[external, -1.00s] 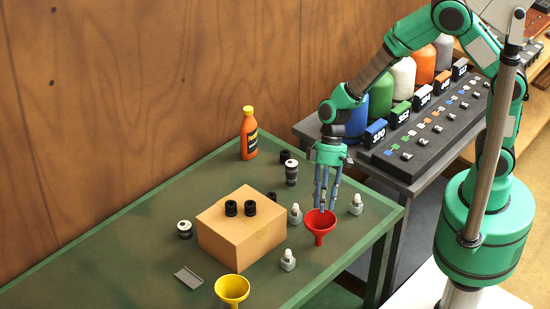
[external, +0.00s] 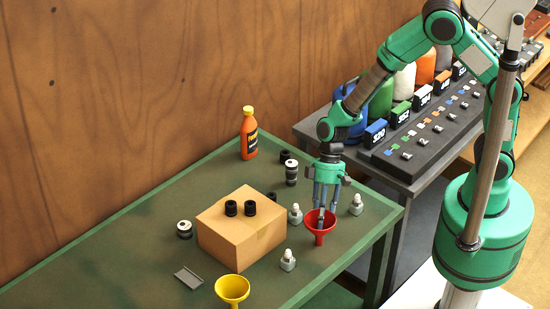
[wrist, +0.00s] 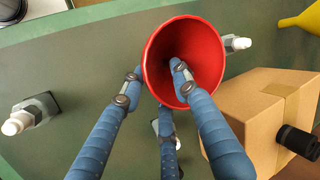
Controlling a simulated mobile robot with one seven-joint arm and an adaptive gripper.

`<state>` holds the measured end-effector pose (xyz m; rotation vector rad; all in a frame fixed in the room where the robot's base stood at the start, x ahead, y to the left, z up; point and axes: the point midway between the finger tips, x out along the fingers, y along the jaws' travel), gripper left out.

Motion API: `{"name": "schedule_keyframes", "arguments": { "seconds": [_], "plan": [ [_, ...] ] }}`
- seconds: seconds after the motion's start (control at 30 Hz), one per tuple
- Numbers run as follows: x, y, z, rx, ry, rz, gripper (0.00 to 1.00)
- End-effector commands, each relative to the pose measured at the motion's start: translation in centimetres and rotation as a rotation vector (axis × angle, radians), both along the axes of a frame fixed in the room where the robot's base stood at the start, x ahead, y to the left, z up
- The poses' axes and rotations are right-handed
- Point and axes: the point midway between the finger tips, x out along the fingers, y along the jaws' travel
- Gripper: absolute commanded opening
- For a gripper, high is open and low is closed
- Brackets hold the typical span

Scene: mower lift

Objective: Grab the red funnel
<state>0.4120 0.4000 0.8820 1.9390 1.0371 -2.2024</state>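The red funnel (external: 319,232) stands upright, wide mouth up, near the right part of the green table (external: 120,235). In the wrist view the funnel (wrist: 205,40) fills the upper middle. My gripper (external: 322,212) points down at it with its fingers at the rim. In the wrist view my gripper (wrist: 157,75) is open across the rim's near left part. One finger reaches inside the mouth; the left and middle fingers are outside. The left finger is close to the rim; I cannot tell if it touches. The funnel's spout is hidden in the wrist view.
Small grey bottles with white caps (external: 356,205) (external: 288,260) (external: 295,214) stand around the funnel. A cardboard box (external: 237,240) with black cylinders on top is to the left. A yellow funnel (external: 232,289) is at the front. An orange bottle (external: 248,135) stands at the back.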

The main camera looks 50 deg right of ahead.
Motion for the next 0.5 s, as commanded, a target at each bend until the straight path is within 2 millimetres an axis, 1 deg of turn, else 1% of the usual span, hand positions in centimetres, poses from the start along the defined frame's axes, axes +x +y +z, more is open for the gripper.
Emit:
{"name": "schedule_keyframes", "arguments": {
  "seconds": [0.03, 0.13, 0.5],
  "plan": [
    [-0.12, 0.21, -0.56, 0.0, 0.0, 0.0, 0.3],
    [-0.19, 0.46, -1.03, 0.001, -0.002, -0.001, 0.3],
    [-0.21, 0.52, -1.1, 0.001, -0.002, -0.001, 0.3]
  ]
}}
